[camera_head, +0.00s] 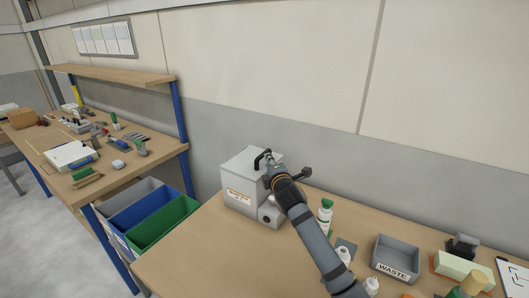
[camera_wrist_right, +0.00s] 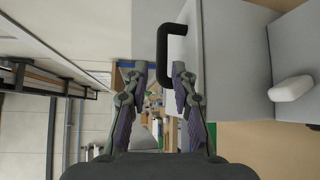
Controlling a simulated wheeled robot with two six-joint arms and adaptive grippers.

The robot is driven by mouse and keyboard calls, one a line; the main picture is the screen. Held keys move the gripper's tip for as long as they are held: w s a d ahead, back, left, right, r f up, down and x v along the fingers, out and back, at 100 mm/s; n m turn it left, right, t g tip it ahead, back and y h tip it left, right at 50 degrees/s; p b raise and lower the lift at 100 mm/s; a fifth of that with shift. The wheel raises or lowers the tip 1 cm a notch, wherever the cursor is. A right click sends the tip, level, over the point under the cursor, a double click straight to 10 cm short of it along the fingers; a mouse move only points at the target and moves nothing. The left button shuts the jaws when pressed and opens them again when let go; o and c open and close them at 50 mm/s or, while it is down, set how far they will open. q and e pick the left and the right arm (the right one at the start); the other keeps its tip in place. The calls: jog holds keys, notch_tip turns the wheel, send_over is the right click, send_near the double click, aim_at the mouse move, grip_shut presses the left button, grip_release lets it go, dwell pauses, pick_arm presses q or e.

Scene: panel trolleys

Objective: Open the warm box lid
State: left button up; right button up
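The warm box (camera_head: 240,186) is a light grey box with an orange-edged label on its front. It stands on the wooden bench, and its lid looks closed. A black handle (camera_head: 261,157) sticks up from its top. In the right wrist view the box (camera_wrist_right: 235,60) fills the upper right, with the black bar handle (camera_wrist_right: 161,45) beside it. My right gripper (camera_wrist_right: 159,72) is open, and the handle's bar lies between its fingertips, with no clear contact. In the head view my right gripper covers part of the box top. My left gripper is not in view.
Right of the box are a green-capped bottle (camera_head: 325,212), smaller white bottles, a grey WASTE bin (camera_head: 396,254) and a sponge-like block (camera_head: 460,268). Blue and green bins (camera_head: 165,224) stand to the left, below a second cluttered bench (camera_head: 140,165). The wall is close behind.

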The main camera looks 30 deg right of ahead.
aim_at(264, 152)
jog(key=x, duration=0.4)
jog(key=shift+w+d+f+p, duration=0.1)
jog(key=shift+w+p, duration=0.2)
jog(key=shift+w, duration=0.1)
jog(key=x, duration=0.3)
jog(key=shift+w+f, duration=0.1)
jog(key=shift+w, duration=0.3)
jog(key=shift+w+f, duration=0.1)
grip_shut()
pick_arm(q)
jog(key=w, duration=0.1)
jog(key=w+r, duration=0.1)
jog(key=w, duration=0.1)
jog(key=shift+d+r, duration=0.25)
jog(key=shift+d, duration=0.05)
